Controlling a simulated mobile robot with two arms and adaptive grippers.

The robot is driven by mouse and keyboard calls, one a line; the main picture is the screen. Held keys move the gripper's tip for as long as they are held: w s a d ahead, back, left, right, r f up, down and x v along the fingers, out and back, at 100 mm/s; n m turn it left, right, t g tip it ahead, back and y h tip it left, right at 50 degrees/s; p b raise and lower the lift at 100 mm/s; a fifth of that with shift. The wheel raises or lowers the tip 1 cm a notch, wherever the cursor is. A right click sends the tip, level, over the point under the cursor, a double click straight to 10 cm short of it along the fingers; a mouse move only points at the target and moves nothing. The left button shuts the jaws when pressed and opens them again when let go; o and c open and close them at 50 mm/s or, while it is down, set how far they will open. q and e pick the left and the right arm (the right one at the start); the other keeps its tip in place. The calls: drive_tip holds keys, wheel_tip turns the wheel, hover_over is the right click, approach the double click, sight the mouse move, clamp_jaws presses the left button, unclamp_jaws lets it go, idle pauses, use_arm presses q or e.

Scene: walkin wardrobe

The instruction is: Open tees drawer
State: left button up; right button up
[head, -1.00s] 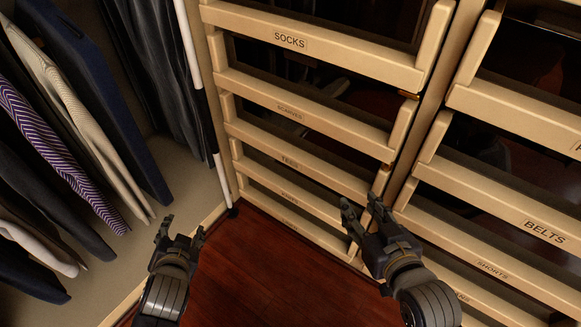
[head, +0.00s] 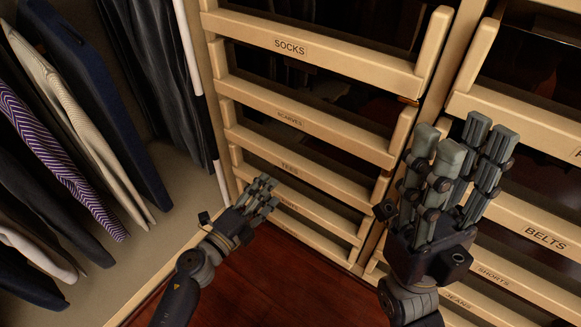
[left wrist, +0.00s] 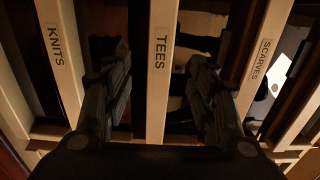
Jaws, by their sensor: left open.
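The tees drawer (head: 325,184) is a pale wooden front labelled TEES in the middle of the stack. It looks level with the fronts around it. My left gripper (head: 268,194) is open just in front of the lower drawers, near the TEES label. In the left wrist view the tees drawer front (left wrist: 161,75) runs between the two spread fingers of my left gripper (left wrist: 160,85); I see no contact. My right gripper (head: 468,150) is raised in front of the right-hand stack, its fingers apart and empty.
The socks drawer (head: 325,54) and scarves drawer (head: 320,131) are above the tees drawer. The belts drawer (head: 500,214) is in the right stack. Hanging clothes (head: 60,130) fill the left side. The dark red floor (head: 270,280) is clear.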

sight(290, 169)
use_arm(q)
drive_tip(key=b+x, duration=0.2)
drive_tip(key=x, duration=0.8)
drive_tip(key=shift+w+d, duration=0.2)
drive_tip(key=shift+w, duration=0.05)
clamp_jaws()
drive_tip(key=p+v, duration=0.2)
drive_tip(key=v, duration=2.7)
drive_tip(key=shift+s, duration=0.1)
